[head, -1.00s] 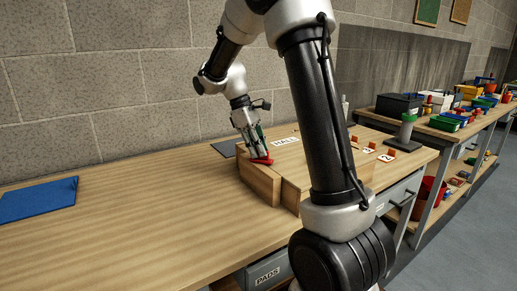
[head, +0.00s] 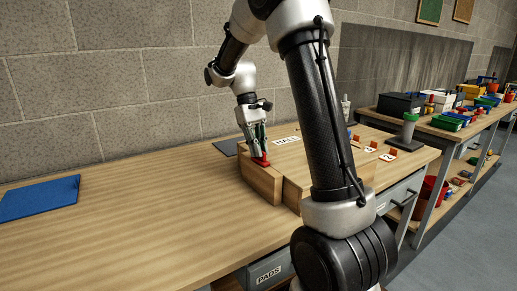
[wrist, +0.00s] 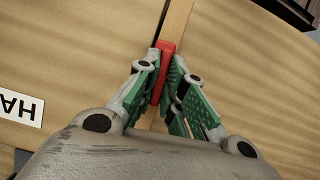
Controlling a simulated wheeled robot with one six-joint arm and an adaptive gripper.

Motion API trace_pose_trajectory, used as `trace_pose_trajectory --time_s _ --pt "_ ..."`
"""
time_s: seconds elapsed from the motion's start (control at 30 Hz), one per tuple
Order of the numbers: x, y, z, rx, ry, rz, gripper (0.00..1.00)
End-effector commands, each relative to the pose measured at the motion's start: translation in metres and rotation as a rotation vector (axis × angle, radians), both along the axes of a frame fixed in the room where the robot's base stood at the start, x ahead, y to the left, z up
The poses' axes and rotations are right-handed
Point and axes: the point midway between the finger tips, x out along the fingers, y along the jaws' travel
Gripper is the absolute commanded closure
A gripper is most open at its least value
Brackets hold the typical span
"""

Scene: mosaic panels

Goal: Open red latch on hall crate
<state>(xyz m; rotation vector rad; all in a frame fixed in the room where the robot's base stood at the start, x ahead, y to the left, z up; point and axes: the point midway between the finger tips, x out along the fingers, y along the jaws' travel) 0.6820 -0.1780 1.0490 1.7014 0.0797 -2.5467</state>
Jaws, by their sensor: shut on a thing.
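The hall crate (head: 263,184) is a wooden box on the bench. Its top carries a HALL label (head: 286,140), also partly seen upside down in the wrist view (wrist: 18,106). The red latch (head: 262,162) is on top of the crate near its left part. In the wrist view the latch (wrist: 166,47) lies roughly along the seam between two wooden parts. My gripper (head: 258,156) points down at it. Its green-padded fingers (wrist: 163,90) are shut on the latch, one on each side. The fingers hide the latch's near end.
A blue mat (head: 40,198) lies on the bench at left, with bare wood between it and the crate. Small orange pieces beside number labels (head: 388,155) stand to the right. A second bench with bins (head: 447,123) is farther right. A block wall stands behind.

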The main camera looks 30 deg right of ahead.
Motion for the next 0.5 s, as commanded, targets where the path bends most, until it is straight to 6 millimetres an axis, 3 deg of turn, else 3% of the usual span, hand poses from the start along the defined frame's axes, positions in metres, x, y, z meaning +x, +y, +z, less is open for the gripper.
trace_pose_trajectory --time_s 0.33,0.4,0.5 --pt "0.0004 0.0002 -0.0003 0.000 -0.001 -0.002 1.00" --pt "0.0004 0.0002 -0.0003 0.001 -0.001 -0.001 0.80" --pt "0.0003 0.0001 -0.0002 0.001 -0.001 -0.001 0.68"
